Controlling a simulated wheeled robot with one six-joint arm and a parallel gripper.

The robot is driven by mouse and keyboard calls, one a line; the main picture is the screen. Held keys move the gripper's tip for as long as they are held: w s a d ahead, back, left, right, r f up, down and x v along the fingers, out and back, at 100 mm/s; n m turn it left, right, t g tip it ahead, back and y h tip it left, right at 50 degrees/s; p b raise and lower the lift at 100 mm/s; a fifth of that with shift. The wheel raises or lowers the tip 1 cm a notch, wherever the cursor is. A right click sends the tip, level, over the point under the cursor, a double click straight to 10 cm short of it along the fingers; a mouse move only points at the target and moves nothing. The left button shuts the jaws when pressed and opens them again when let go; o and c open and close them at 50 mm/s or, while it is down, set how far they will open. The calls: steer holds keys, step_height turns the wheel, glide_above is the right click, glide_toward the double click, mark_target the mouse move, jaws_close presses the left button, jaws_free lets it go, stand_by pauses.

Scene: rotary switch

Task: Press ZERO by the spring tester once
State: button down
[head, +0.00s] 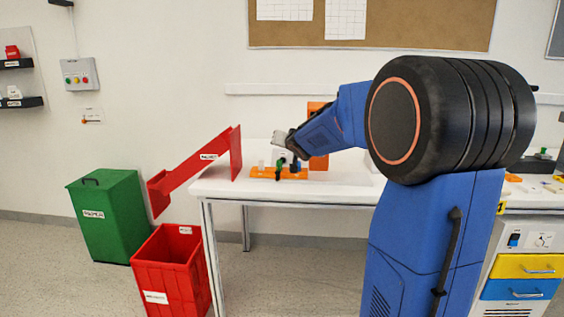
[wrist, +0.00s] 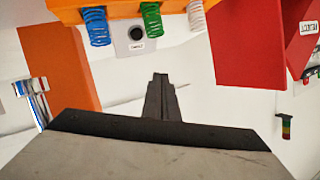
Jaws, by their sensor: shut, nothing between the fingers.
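The spring tester is an orange base (head: 278,173) on the white table in the head view. In the wrist view its orange bar (wrist: 120,9) runs along the top edge, with blue, green and white springs. A round dark button (wrist: 136,33) sits on a small pale plate between the blue and green springs, with a label too small to read surely. My gripper (wrist: 160,78) is shut and empty, its fingertips apart from the button, which lies above and slightly left of them in the wrist view. In the head view my gripper (head: 281,140) is over the tester.
A red chute (head: 205,162) stands at the table's left end, above a red bin (head: 172,270). A green bin (head: 108,215) is farther left.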

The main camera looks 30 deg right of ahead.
steer(key=shift+w+d+f, duration=0.55)
steer(key=shift+w+f, duration=0.25)
steer(key=shift+f, duration=0.35)
steer(key=shift+w+d+f, duration=0.5)
steer(key=shift+w+f, duration=0.25)
steer(key=shift+f, duration=0.35)
steer(key=shift+w+d+f, duration=0.55)
steer(key=shift+w+f, duration=0.25)
steer(key=shift+f, duration=0.35)
steer(key=shift+w+d+f, duration=0.15)
steer(key=shift+w+f, duration=0.1)
steer(key=shift+f, duration=0.05)
steer(key=shift+w+d+f, duration=0.15)
steer(key=shift+w+f, duration=0.05)
steer(key=shift+f, duration=0.15)
stand_by(0.7)
steer(key=shift+s+r, duration=0.1)
steer(key=shift+r, duration=0.05)
steer(key=shift+s+a+r, duration=0.3)
steer(key=shift+s+r, duration=0.05)
steer(key=shift+r, duration=0.15)
stand_by(0.4)
